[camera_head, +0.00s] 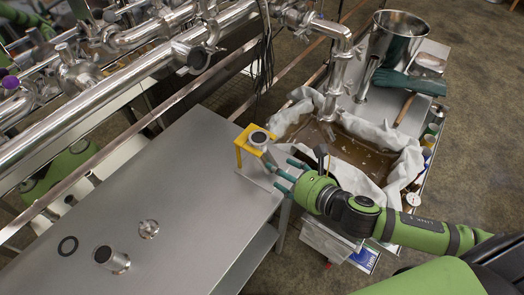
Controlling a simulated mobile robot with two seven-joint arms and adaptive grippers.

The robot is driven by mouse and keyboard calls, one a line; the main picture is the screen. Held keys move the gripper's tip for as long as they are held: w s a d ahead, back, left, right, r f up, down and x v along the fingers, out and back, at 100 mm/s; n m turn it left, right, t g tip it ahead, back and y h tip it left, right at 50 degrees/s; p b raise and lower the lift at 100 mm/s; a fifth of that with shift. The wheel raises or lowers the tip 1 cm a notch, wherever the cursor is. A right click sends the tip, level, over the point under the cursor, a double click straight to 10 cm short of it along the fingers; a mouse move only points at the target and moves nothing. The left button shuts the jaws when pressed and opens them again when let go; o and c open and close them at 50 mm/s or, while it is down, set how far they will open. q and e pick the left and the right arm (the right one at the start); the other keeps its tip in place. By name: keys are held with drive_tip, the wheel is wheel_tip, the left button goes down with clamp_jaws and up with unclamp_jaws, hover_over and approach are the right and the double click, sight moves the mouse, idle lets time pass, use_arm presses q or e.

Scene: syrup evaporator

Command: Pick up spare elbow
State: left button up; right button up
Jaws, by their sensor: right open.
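My right gripper (282,175) is open, with teal fingertips just right of and below the stand. The fingers point at the piece, and I see no grip on it. The side of the piece toward the fingers is small and hard to make out. I do not see my left gripper.
The grey metal table (190,190) is mostly bare. A metal fitting (112,260), a smaller round fitting (148,229) and a black ring (68,245) lie at its left. Steel pipes (130,80) run behind. A cloth-lined pan (350,150) of brown liquid stands right.

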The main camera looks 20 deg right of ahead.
sight(265, 161)
drive_tip(key=shift+w+a+n, duration=0.1)
drive_tip(key=shift+n, duration=0.3)
drive_tip(key=shift+w+a, duration=0.15)
drive_tip(key=shift+w, duration=0.15)
drive_tip(key=x, duration=0.1)
drive_tip(key=p+x, duration=0.1)
drive_tip(key=x, duration=0.1)
drive_tip(key=p+x, duration=0.1)
drive_tip(key=x, duration=0.1)
drive_tip(key=shift+w+a+r, duration=0.15)
drive_tip(key=shift+w+r, duration=0.05)
drive_tip(key=shift+w, duration=0.05)
drive_tip(key=shift+w+a+f+p, duration=0.2)
drive_tip(key=shift+w+f+p, duration=0.05)
drive_tip(key=shift+w+p, duration=0.05)
drive_tip(key=c, duration=1.1)
drive_tip(key=shift+d, duration=0.15)
